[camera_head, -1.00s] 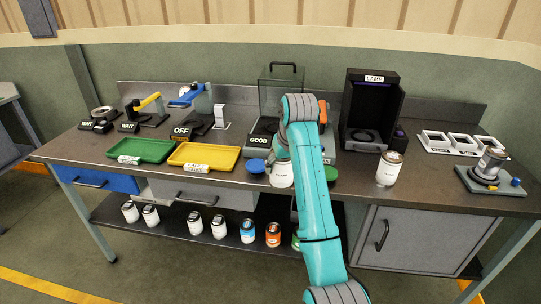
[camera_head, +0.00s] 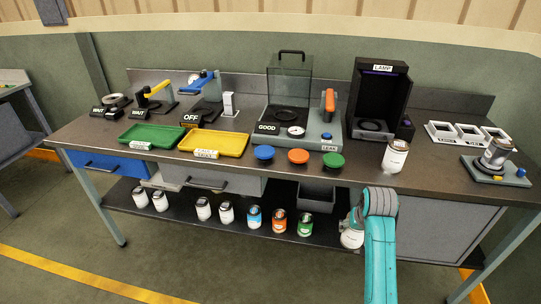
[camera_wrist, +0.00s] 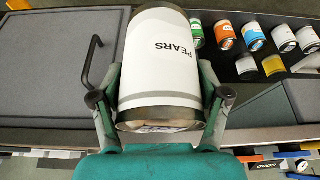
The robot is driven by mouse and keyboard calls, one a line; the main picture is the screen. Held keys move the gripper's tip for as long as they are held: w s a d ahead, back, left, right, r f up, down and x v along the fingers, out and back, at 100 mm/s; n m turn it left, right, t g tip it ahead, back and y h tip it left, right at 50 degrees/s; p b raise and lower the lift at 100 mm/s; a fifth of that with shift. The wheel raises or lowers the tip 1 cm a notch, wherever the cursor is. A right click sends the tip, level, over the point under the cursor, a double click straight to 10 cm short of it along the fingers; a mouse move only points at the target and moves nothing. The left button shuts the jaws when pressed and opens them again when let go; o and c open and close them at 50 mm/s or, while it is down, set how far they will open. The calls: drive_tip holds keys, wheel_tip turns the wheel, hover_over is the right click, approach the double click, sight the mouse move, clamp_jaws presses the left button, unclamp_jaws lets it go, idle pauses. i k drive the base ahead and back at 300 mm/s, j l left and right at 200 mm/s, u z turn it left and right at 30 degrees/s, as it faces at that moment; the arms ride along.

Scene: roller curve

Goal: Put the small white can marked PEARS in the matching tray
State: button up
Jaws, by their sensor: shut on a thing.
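The white can marked PEARS (camera_wrist: 165,60) is between the two fingers of my gripper (camera_wrist: 160,96) in the wrist view; the fingers press on its sides. In the head view my gripper (camera_head: 357,226) holds the white can (camera_head: 351,240) low, in front of the bench at shelf height, right of the shelf cans. My arm partly hides it. A green tray (camera_head: 128,135) and a yellow tray (camera_head: 240,147) lie on the bench top at the left, both apparently empty. Their front labels are too small to read.
Another white can (camera_head: 395,155) stands on the bench near the black lamp box (camera_head: 355,100). Blue, orange and green buttons (camera_head: 298,156) line the front edge by the glass-covered station (camera_head: 290,75). Several cans (camera_head: 226,212) and a grey bin (camera_head: 317,193) are on the lower shelf.

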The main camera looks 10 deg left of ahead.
sight(140, 134)
drive_tip(key=i+l+u, duration=0.1)
drive_tip(key=u, duration=0.95)
